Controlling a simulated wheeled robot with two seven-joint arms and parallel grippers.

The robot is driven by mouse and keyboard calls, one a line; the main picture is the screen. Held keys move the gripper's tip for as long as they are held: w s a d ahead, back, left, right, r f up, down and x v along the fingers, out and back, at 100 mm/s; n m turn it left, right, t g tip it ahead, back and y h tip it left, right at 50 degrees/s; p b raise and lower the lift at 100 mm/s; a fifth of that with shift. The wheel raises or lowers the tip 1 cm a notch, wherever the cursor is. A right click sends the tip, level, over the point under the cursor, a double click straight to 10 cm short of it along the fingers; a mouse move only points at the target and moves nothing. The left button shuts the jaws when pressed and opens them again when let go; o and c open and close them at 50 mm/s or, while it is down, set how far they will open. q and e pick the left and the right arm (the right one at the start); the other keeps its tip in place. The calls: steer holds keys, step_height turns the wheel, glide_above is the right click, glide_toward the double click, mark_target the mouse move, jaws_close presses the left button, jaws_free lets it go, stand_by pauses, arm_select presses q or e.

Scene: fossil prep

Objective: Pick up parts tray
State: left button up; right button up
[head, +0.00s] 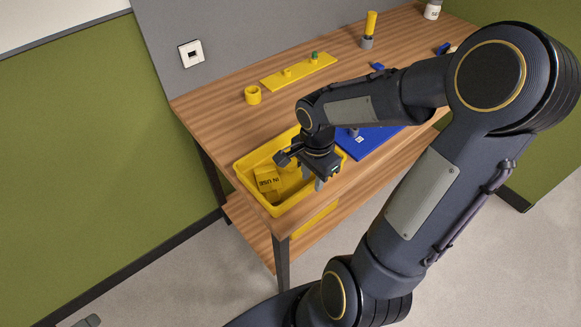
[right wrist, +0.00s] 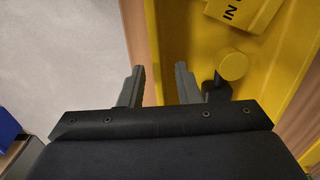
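The yellow parts tray (head: 257,199) sits at the table's near left corner, and it also shows in the right wrist view (right wrist: 183,40). A yellow block lettered "IN USE" (head: 267,180) lies in it. A yellow round-topped part (right wrist: 232,65) with a dark piece beside it is also in the tray. My right gripper (head: 300,174) is over the tray's near right side. Its two grey fingers are apart with nothing held between them (right wrist: 160,72). In the right wrist view the tray's edge runs below the gap between the fingers; contact cannot be told. My left gripper does not show.
A blue mat (head: 368,144) lies right of the tray, partly behind my right arm. Behind are a yellow ring (head: 252,95), a yellow plate with pegs (head: 299,71) and a yellow-topped cylinder (head: 369,28). A yellow bin (head: 315,219) stands on the lower shelf.

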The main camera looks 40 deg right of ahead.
step_height(320, 180, down, 3)
steer(key=shift+r, duration=0.2)
jaws_close()
steer(key=shift+r, duration=0.1)
